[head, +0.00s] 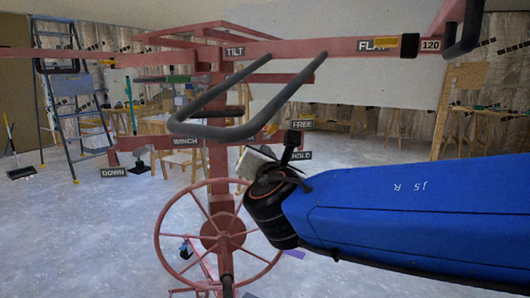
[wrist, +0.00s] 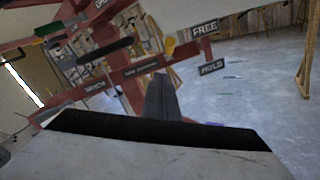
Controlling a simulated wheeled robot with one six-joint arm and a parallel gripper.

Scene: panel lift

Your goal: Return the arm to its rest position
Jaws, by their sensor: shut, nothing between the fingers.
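My arm (head: 400,210) is blue and reaches in from the right edge of the head view. Its black wrist ends at my gripper (head: 250,163), which is partly hidden by the wrist and stands in front of the lift's red mast. In the wrist view my gripper (wrist: 160,85) is shut and empty, pointing toward the lift. The red panel lift (head: 217,150) fills the middle of the head view. Its spoked wheel (head: 210,238) is low and left of my wrist. The FREE sign (head: 302,125) and HOLD sign (head: 301,156) are just beyond the gripper.
A dark bent handle (head: 225,130) juts out above my gripper. A pale panel (head: 350,75) is behind the lift's upper bar. A blue ladder (head: 75,100) and a broom (head: 20,170) stand at left. Open concrete floor (head: 70,240) lies at lower left.

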